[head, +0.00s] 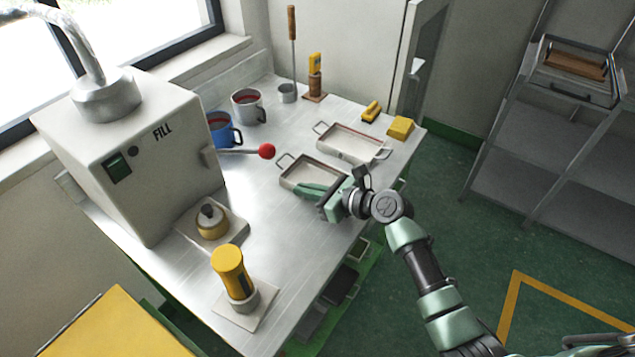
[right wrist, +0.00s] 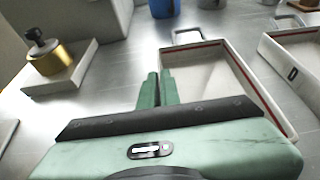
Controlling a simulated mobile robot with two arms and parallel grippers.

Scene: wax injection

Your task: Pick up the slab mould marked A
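Two pale, shallow slab moulds with wire handles lie on the metal bench. The nearer slab mould (head: 309,171) is closer to the machine; the farther slab mould (head: 352,143) is behind it to the right. My right gripper (head: 308,188) is at the nearer mould's front long wall. Its green fingers (right wrist: 159,90) are close together, with that wall running in between them, so it looks shut on the wall. The nearer mould (right wrist: 222,75) lies right of the fingers in the right wrist view. My left gripper is not in view.
The FILL machine (head: 140,160) stands at left, with a red-knobbed lever (head: 267,151) near the moulds. A blue mug (head: 220,128), a grey mug (head: 248,107) and yellow blocks (head: 400,127) stand farther back. A brass weight (head: 212,222) and yellow cylinder (head: 232,272) stand in front.

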